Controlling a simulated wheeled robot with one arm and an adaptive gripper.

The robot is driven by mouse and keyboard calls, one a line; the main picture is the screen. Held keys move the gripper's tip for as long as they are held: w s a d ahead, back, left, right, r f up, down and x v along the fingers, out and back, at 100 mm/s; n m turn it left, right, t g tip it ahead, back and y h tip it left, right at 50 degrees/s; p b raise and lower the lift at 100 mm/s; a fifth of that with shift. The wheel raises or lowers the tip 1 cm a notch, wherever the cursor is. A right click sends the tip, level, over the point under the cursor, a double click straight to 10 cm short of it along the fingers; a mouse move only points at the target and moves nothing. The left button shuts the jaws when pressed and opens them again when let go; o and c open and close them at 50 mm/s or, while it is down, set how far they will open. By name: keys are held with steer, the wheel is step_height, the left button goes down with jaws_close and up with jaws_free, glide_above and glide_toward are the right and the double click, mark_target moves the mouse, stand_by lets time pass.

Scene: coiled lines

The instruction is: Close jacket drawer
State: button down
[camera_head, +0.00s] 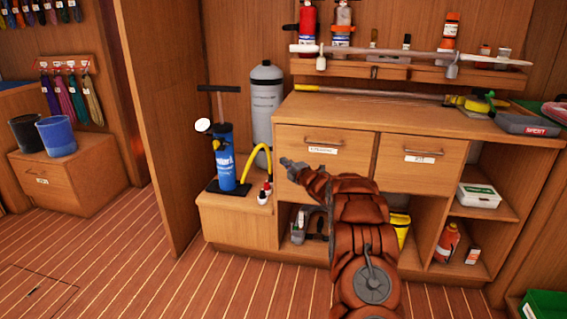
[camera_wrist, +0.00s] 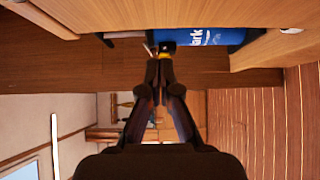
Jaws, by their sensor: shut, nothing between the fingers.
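A wooden cabinet has two drawers side by side, a left drawer (camera_head: 350,145) and a right drawer (camera_head: 420,180), each with a bar handle and a white label. The labels are too small to read, so I cannot tell which is the jacket drawer. Both fronts look about flush, though a small gap cannot be ruled out. My gripper (camera_head: 284,163) is at the left drawer's lower left corner, pointing left; contact is unclear. In the wrist view my gripper (camera_wrist: 160,57) has its fingers together and empty. My arm hides part of the shelves below.
A blue pump (camera_head: 225,160) with a yellow hose stands on a low step left of my gripper; it also shows in the wrist view (camera_wrist: 210,37). A grey cylinder (camera_head: 265,100) stands behind. A low drawer unit (camera_head: 75,185) is far left. The striped floor is clear.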

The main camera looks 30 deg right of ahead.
steer(key=s, duration=0.8)
steer(key=shift+d, duration=0.15)
steer(key=shift+p, duration=0.3)
steer(key=s+a+r+m+g+h+p, duration=0.2)
steer(key=s+a+r+m+g+p, duration=0.3)
steer(key=r, duration=0.3)
steer(key=s+a+r+m+g+h+p, duration=0.3)
steer(key=s+a+r+m+p, duration=0.15)
steer(key=r+p, duration=0.3)
steer(key=s+a+r+m+g+y+p, duration=0.1)
steer(key=s+a+r+m+g+p, duration=0.2)
steer(key=s+a, duration=0.5)
steer(key=s+a+r+m+g+y+p, duration=0.1)
steer(key=s+a+r+m+g+p, duration=0.2)
steer(key=s, duration=2.1)
steer(key=s+a+r+m+g+y+p, duration=0.1)
steer(key=s+a+r+m+g+p, duration=0.2)
steer(key=s+a, duration=1)
steer(key=s+r+g+p, duration=0.2)
steer(key=s+r+p, duration=0.1)
steer(key=r+p, duration=0.1)
steer(key=shift+s+r+g+y+p, duration=0.2)
steer(key=shift+s+g+y+p, duration=0.2)
steer(key=shift+p, duration=0.35)
